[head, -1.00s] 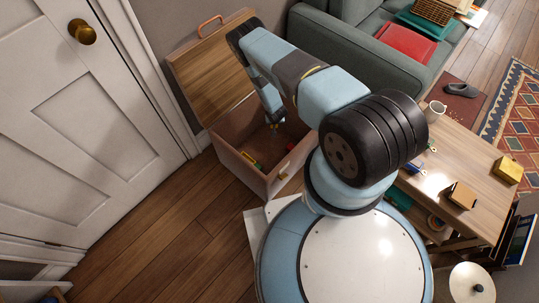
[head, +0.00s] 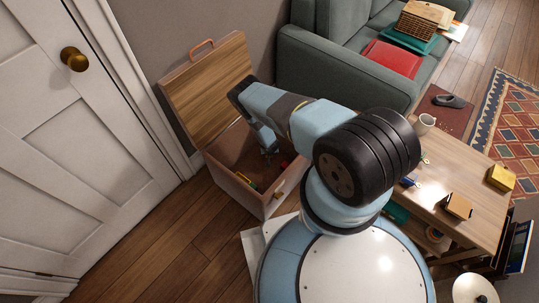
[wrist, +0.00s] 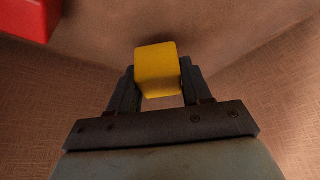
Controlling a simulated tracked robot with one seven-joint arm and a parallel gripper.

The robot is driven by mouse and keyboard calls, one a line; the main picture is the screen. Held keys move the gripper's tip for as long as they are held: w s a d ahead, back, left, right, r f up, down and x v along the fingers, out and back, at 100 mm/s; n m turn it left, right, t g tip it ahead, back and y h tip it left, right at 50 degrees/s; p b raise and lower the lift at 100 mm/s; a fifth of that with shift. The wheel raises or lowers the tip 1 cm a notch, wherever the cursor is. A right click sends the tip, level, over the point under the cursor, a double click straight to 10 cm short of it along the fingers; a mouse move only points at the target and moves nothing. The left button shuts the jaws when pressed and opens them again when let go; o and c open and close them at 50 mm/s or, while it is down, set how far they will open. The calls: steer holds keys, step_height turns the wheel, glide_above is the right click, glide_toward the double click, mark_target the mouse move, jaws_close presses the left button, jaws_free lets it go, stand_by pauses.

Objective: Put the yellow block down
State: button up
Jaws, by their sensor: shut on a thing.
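The yellow block (wrist: 158,70) is between the two fingers of my gripper (wrist: 158,88) in the wrist view, and the fingers are shut on it. In the head view, my gripper (head: 268,153) is inside the open wooden chest (head: 236,190), below its rim. The block is too small or hidden to make out there. The wrist view shows the chest's brown inside around the block. I cannot tell whether the block touches the floor of the chest. A red block (wrist: 28,18) is at the upper left of the wrist view, apart from the yellow one.
A door (head: 85,150) is on the left, a green sofa (head: 350,75) behind.

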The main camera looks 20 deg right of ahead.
steer(key=shift+f, duration=1.25)
steer(key=o, duration=1.1)
steer(key=shift+o, duration=0.2)
steer(key=shift+r, duration=0.1)
steer(key=v, duration=1.1)
steer(key=shift+s+r, duration=0.2)
steer(key=shift+r, duration=0.15)
steer(key=shift+a, duration=0.1)
